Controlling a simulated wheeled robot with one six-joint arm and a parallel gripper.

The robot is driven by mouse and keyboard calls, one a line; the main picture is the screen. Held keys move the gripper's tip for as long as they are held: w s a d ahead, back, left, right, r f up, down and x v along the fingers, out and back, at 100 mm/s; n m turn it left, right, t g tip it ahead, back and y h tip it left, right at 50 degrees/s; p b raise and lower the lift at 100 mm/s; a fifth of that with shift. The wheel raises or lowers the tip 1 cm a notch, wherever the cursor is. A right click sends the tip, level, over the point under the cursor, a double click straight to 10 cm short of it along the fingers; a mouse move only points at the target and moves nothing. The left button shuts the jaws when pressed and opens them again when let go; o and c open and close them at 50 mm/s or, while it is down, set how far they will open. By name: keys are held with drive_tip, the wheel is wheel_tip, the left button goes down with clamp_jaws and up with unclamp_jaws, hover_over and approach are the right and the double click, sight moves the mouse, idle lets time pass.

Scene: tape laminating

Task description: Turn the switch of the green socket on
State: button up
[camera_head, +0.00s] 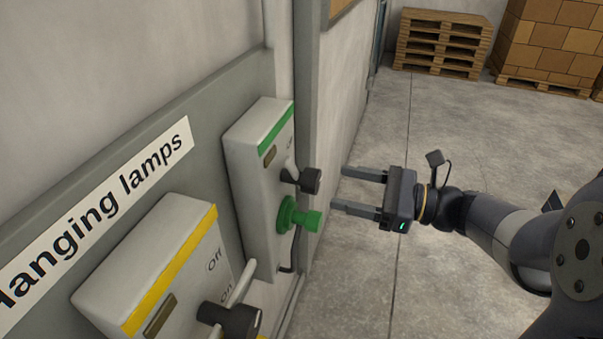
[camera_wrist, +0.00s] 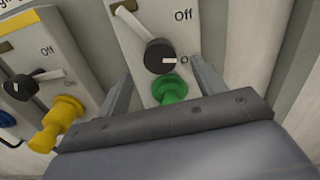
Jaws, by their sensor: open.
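The green socket (camera_head: 258,185) is a pale wall box with a green stripe. It also shows in the wrist view (camera_wrist: 133,58). Its switch is a black knob (camera_head: 310,180) with a pale lever, seen in the wrist view (camera_wrist: 158,54) with the lever tilted to the upper left. "Off" is printed at the upper right; a second label is partly hidden behind the knob. A green plug (camera_head: 298,216) sits below the switch. My gripper (camera_head: 340,187) is open and empty, its fingers pointing at the socket, apart from the knob. In the wrist view, the fingers flank the plug.
A yellow-striped socket (camera_head: 165,262) with its own black switch is mounted to the left, under a "Hanging lamps" label (camera_head: 95,220). Wooden pallets (camera_head: 440,42) and stacked boxes (camera_head: 550,40) stand far back. The floor (camera_head: 450,120) right of the wall is clear.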

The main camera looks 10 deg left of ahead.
sight(301, 178)
drive_tip(key=a, duration=0.6)
drive_tip(key=a+p, duration=0.1)
drive_tip(key=a, duration=0.2)
drive_tip(key=shift+w+a, duration=0.2)
drive_tip(key=shift+w, duration=0.15)
drive_tip(key=shift+c, duration=0.2)
drive_tip(key=c, duration=1.4)
